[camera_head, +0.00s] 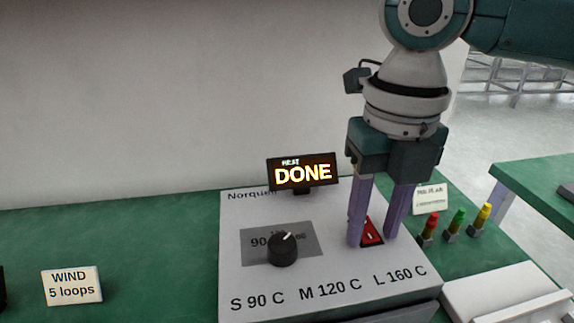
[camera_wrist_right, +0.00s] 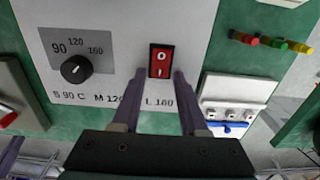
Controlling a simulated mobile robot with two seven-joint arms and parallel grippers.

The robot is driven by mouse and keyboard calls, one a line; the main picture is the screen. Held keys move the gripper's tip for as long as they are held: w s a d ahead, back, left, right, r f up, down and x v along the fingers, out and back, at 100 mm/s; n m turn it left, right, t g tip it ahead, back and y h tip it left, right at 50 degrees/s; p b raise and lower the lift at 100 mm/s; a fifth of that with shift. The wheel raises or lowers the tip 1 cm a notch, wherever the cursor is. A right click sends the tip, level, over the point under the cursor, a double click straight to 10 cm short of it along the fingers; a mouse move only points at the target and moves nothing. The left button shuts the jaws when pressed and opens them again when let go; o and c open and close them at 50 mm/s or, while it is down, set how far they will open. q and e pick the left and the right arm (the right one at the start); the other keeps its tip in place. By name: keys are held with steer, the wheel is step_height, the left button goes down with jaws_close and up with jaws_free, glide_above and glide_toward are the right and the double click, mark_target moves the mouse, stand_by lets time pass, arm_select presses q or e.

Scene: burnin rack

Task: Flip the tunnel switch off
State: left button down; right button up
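The tunnel switch is a red rocker (camera_head: 371,232) in a black frame on the right part of the light grey control box (camera_head: 335,270). In the right wrist view the rocker (camera_wrist_right: 161,61) shows an O at its upper end and an I at its lower end. I cannot tell which end is pressed in. My right gripper (camera_head: 375,240) points down over the box, its two purple fingers apart and empty, one on each side of the switch. In the right wrist view the fingertips (camera_wrist_right: 159,74) stand just below and beside the rocker. My left gripper is not in view.
A black dial (camera_head: 282,249) sits left of the switch. A display (camera_head: 302,173) reading DONE stands at the box's back. Red, green and yellow pegs (camera_head: 457,222) stand to the right, near a white tray (camera_head: 510,292). A WIND card (camera_head: 71,285) stands on the green table, left.

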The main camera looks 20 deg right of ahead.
jaws_close()
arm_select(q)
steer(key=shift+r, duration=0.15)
arm_select(e)
steer(key=shift+r, duration=0.1)
arm_select(q)
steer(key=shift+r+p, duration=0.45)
steer(key=shift+p, duration=0.1)
arm_select(e)
steer(key=shift+w+r+g, duration=0.1)
steer(key=shift+w+g, duration=0.1)
steer(key=shift+g, duration=0.3)
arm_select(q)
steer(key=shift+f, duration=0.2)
arm_select(e)
steer(key=shift+w+d+f+g, duration=0.1)
steer(key=shift+w+f+g, duration=0.1)
steer(key=shift+g, duration=0.4)
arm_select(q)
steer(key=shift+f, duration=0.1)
arm_select(e)
steer(key=shift+r+g+y, duration=0.1)
steer(key=shift+g+y, duration=0.2)
steer(key=shift+g, duration=0.1)
steer(key=shift+o, duration=1.4)
jaws_free()
